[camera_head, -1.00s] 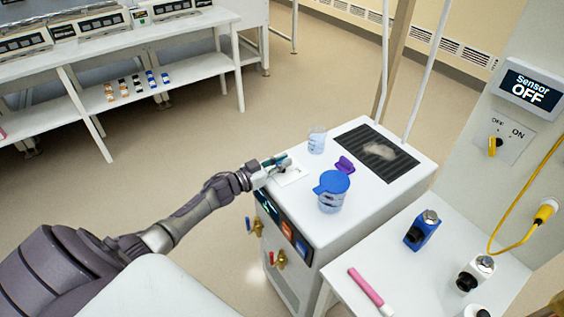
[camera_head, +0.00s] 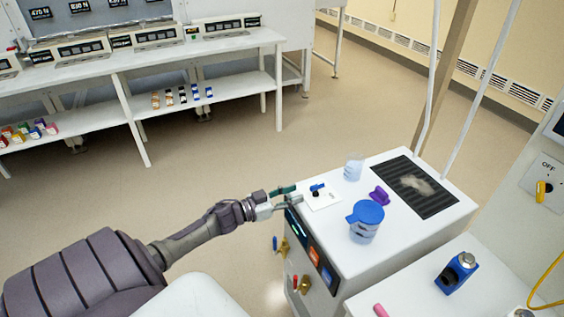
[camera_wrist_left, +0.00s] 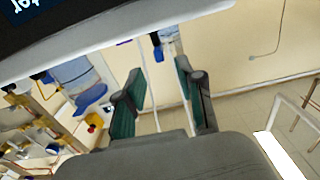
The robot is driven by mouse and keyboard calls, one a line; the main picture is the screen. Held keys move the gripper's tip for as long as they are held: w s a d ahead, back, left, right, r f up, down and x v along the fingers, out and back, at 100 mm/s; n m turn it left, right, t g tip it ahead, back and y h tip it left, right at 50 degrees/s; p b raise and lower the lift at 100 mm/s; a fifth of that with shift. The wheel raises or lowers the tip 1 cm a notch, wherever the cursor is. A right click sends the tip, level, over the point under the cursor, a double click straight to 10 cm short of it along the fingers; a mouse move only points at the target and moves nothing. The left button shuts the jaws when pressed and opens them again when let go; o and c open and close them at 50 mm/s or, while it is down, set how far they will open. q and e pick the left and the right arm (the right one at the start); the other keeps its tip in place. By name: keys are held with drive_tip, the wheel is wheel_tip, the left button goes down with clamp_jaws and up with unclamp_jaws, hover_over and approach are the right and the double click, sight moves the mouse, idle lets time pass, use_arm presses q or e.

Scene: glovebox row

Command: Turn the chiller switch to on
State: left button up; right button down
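My right gripper is not in view.
A clear beaker (camera_head: 353,167), a purple item (camera_head: 379,196) and a blue-lidded jug (camera_head: 365,222) stand on the cabinet, right of the switch. A yellow switch (camera_head: 541,190) is on the right wall panel. Open floor lies left of the cabinet.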

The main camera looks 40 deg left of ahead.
use_arm(q)
drive_tip(key=shift+v, duration=1.9)
